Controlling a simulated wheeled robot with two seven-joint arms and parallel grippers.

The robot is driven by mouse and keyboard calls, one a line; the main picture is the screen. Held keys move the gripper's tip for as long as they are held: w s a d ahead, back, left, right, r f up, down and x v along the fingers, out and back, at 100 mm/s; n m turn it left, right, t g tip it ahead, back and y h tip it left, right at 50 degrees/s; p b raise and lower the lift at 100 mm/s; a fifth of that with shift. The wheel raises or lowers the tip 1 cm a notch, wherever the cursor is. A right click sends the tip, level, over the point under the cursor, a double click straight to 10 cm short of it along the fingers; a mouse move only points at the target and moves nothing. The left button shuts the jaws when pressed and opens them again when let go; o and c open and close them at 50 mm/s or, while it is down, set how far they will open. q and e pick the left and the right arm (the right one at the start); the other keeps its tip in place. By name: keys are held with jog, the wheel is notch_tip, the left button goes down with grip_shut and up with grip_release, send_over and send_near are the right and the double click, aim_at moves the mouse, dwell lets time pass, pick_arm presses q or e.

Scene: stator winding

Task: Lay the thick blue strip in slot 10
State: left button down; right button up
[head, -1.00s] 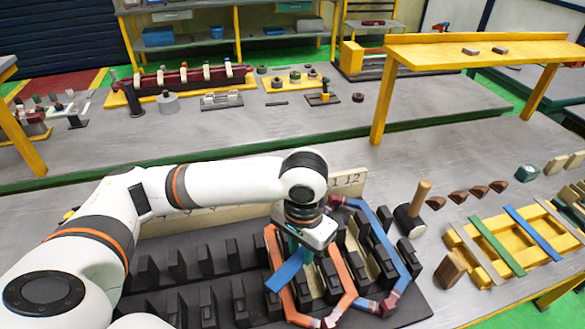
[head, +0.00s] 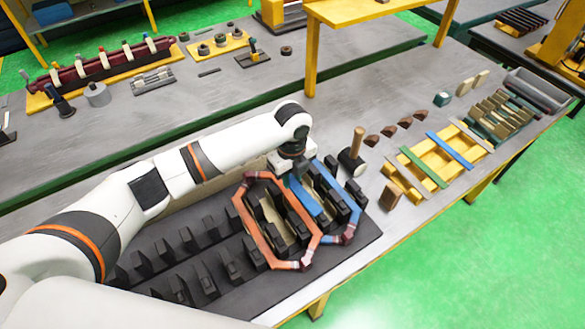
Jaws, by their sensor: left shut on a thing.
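The black slotted stator block (head: 185,262) lies on the near bench, with rows of upright black teeth. An orange coil (head: 268,244) sits around some teeth, and a blue coil (head: 355,208) sits to its right, partly hidden. My left gripper (head: 296,172) is above the block's right part, shut on the thick blue strip (head: 306,197). The strip slants down among the teeth between the orange and blue coils. I cannot tell whether it rests in a slot. The slot numbers are hidden behind my arm. My right gripper is not in view.
A yellow rack (head: 434,158) to the right holds a green strip (head: 422,167) and another blue strip (head: 450,149). A mallet (head: 352,158) and a wooden block (head: 391,193) stand between block and rack. Brown wedges (head: 388,130) lie behind. A yellow shelf (head: 385,18) rises at the back.

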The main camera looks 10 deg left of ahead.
aim_at(293, 181)
pick_arm(q)
jog(key=shift+w+d+f+m, duration=0.15)
jog(key=shift+f+m, duration=0.1)
jog(key=shift+m, duration=0.15)
notch_tip(293, 181, down, 4)
jog(key=b, duration=0.4)
jog(key=shift+b, duration=0.3)
jog(key=shift+f, duration=0.2)
jog(key=shift+f+b, duration=0.6)
jog(key=shift+f, duration=0.4)
jog(key=shift+f, duration=0.1)
dwell(0.4)
